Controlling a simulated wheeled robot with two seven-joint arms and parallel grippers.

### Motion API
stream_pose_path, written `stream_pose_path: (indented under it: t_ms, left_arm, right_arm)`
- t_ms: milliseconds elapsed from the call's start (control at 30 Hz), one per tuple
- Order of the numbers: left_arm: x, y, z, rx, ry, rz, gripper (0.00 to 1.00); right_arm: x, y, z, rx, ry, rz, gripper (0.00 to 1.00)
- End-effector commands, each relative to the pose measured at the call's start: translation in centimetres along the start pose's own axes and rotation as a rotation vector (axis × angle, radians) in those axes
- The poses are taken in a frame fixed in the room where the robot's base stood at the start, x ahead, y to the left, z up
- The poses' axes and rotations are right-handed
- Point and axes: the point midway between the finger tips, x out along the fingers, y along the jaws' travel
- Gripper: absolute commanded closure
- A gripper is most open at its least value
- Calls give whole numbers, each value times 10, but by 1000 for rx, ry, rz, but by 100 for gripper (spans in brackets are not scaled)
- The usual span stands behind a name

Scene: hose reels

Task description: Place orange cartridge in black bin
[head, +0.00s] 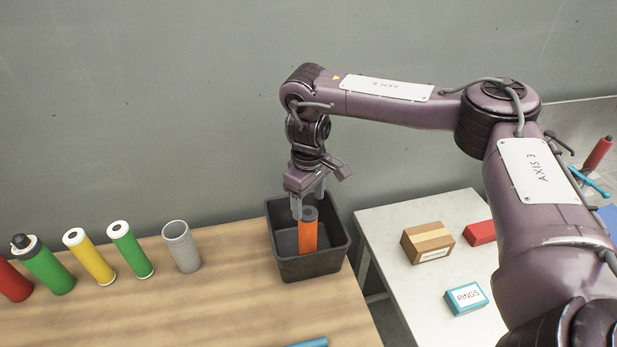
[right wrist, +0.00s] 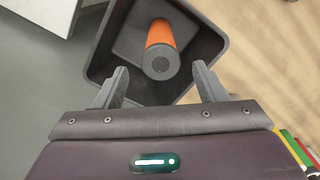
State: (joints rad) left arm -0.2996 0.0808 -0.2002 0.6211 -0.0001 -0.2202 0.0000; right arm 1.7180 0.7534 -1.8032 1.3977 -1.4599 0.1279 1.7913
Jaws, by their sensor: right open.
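The orange cartridge (head: 308,236), with a dark grey end cap, is inside the black bin (head: 314,268) on the wooden table. It stands roughly upright, and its base is hidden by the bin wall. My right gripper (head: 310,205) is over the bin, just above the cartridge's top. In the right wrist view the cartridge (right wrist: 161,51) lies beyond the fingertips, and the open fingers of my right gripper (right wrist: 160,85) are well apart with nothing between them. The bin (right wrist: 108,48) also shows there. My left gripper is not in view.
A grey cup-like cylinder (head: 182,247) and green, yellow and red cylinders (head: 90,257) stand left of the bin on the wooden table (head: 210,310). A white table (head: 400,220) at the right holds a cardboard box (head: 428,243), a red box (head: 480,233) and a blue box (head: 466,299).

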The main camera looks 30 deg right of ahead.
Motion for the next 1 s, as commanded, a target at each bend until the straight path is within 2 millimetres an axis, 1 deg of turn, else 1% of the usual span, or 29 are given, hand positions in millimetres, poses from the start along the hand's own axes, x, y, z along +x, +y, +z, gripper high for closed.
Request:
stream_pose_path:
  t_ms: [33, 200, 300, 400, 567, 1000]
  left_arm:
    - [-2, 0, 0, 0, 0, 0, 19]
    - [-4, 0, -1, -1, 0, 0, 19]
    - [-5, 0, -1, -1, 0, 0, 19]
    - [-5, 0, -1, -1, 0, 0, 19]
    - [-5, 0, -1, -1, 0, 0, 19]
    - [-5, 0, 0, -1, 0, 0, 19]
  right_arm:
    - [-14, 0, -1, -2, 4, 4, 35]
    - [-44, 0, -1, -3, 3, 3, 35]
    - [-57, 0, -1, -2, 2, 3, 35]
    - [-66, 0, -1, -2, 1, 1, 35]
    - [-72, 0, 0, -1, -1, 0, 35]
    - [-72, 0, 0, -1, -1, -1, 35]
